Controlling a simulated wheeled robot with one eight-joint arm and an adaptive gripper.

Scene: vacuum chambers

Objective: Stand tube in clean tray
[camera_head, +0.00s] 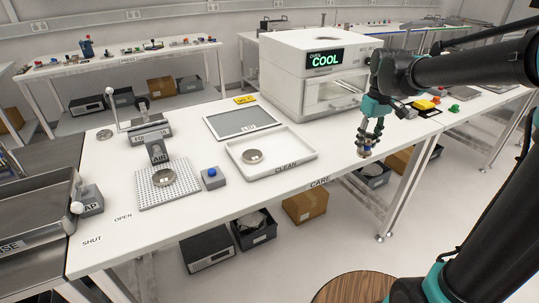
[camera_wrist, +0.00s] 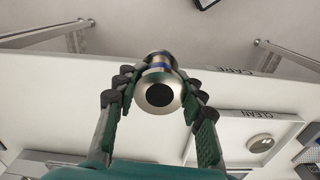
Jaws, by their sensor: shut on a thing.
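My gripper (camera_head: 369,141) is shut on a metal tube (camera_head: 364,153), off the bench's front edge and to the right of the clean tray. In the wrist view the tube (camera_wrist: 160,92) shows a round flanged end with a dark centre and a blue band, between the fingers of my gripper (camera_wrist: 157,82). The clean tray (camera_head: 301,164) is a shallow white tray labelled CLEAN on the bench. A round metal piece (camera_head: 253,156) lies in its left part; the rest of the tray is bare. The tray (camera_wrist: 237,118) is also in the wrist view, right of my gripper.
The white oven (camera_head: 288,72) reading COOL stands behind the tray. A grey-topped panel (camera_head: 240,121) lies at the tray's back left. A perforated plate (camera_head: 150,198) with another metal disc and a blue-button box (camera_head: 213,178) stand to its left. Boxes sit below.

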